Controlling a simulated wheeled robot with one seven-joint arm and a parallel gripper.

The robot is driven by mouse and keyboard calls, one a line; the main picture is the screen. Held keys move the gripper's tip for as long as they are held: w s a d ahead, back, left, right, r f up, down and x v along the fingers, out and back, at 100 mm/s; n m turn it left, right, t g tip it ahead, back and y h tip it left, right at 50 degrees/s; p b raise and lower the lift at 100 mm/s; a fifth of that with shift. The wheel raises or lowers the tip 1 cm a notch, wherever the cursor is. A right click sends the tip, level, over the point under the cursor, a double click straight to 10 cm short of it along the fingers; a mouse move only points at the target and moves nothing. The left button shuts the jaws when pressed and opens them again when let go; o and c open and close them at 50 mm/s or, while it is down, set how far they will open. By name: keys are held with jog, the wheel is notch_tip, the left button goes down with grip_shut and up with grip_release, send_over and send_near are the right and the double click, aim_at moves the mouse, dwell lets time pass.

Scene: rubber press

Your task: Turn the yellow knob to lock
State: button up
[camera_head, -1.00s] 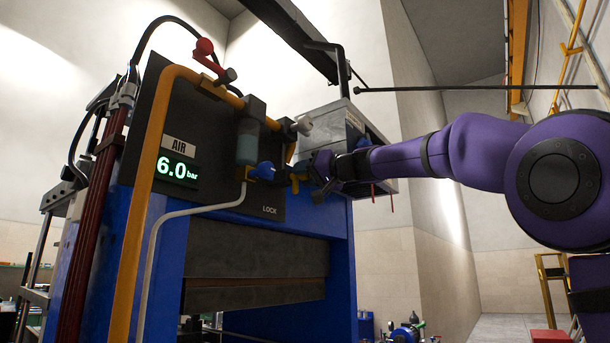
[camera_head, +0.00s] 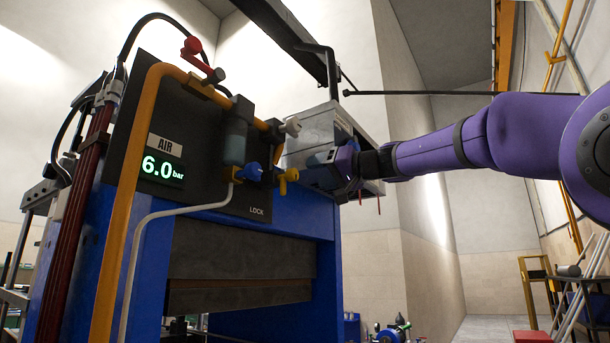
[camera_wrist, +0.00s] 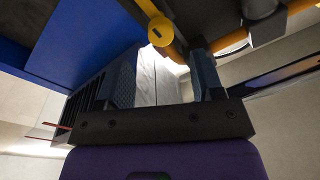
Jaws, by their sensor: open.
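The yellow knob (camera_head: 287,178) sits on the right side of the dark panel, to the right of the blue knob (camera_head: 251,172) and above the word LOCK. In the wrist view the yellow knob (camera_wrist: 160,30) shows a round end and a stem, at the top, beyond my fingertips. My gripper (camera_head: 318,171) is to the right of the yellow knob, with a clear gap to it. In the wrist view my gripper (camera_wrist: 163,66) has its two fingers apart, with nothing between them.
A grey box (camera_head: 325,128) hangs behind my gripper. A yellow pipe (camera_head: 128,220) and a red-handled valve (camera_head: 192,46) are on the panel's left and top. The display (camera_head: 163,169) reads 6.0 bar. The blue press frame (camera_head: 325,240) stands below. Open space lies right of the press.

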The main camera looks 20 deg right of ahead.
jog(key=shift+v, duration=1.1)
jog(key=s+f+g+h, duration=0.3)
jog(key=s+f, duration=0.6)
jog(key=f, duration=0.6)
jog(key=s+f+m+g+h, duration=0.1)
jog(key=s+f+g+h, duration=0.2)
jog(key=s+f, duration=0.7)
jog(key=s+f+m+g+h, duration=0.1)
jog(key=s+f+g+h, duration=0.3)
jog(key=s+f, duration=0.6)
notch_tip(320, 180, down, 12)
jog(key=shift+d+r+h, duration=0.2)
jog(key=shift+d+h, duration=0.2)
jog(key=shift+h, duration=0.2)
